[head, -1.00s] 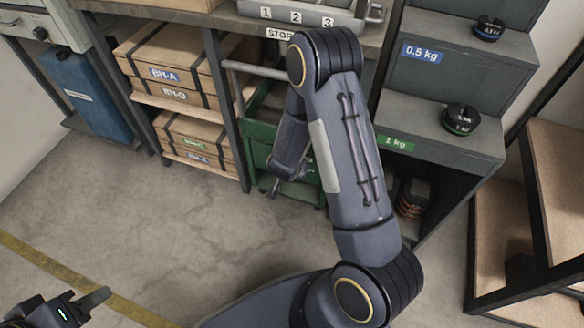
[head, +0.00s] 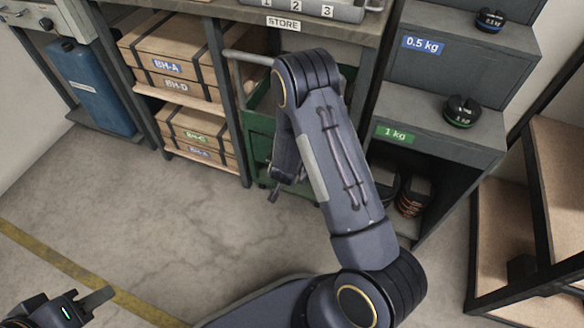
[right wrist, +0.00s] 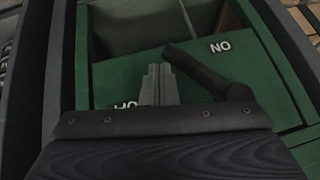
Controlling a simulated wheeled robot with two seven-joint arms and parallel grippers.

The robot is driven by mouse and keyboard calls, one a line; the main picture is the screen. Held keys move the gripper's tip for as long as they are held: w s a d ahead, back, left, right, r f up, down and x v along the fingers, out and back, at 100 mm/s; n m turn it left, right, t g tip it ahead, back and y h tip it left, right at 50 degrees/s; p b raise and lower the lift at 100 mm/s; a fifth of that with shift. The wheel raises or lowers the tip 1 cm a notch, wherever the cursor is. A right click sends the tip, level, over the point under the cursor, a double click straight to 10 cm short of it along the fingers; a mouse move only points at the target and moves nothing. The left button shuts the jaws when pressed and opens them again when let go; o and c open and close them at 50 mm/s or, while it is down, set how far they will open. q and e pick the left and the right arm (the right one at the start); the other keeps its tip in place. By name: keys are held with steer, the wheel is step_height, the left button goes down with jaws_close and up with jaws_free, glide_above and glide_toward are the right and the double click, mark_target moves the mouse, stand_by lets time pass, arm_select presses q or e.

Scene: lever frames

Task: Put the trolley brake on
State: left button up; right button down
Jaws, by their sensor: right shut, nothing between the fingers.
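The green trolley (head: 262,125) stands under the bench in the head view, mostly behind my right arm. In the right wrist view its green panel (right wrist: 275,75) bears a white "ON" label, upside down, and a second label partly hidden by my gripper. The dark brake lever (right wrist: 205,72) slants across the panel, its free end up and left, between the labels. My right gripper (right wrist: 160,72) is shut and empty, its tips close to the lever's free end; I cannot tell whether they touch. My left gripper (head: 96,306) is open and empty.
Shelves with strapped boxes (head: 180,85) and a blue can (head: 95,90) stand left of the trolley. Grey steps (head: 440,125) with dark weights stand right, beside an open shelf rack (head: 545,190). The floor in front is clear.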

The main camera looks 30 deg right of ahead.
steer(key=shift+w+a+f, duration=0.2)
steer(key=shift+w+f, duration=0.05)
steer(key=shift+f, duration=0.25)
steer(key=shift+w+a+f, duration=0.2)
steer(key=shift+f, duration=0.3)
steer(key=shift+w+a+f, duration=0.1)
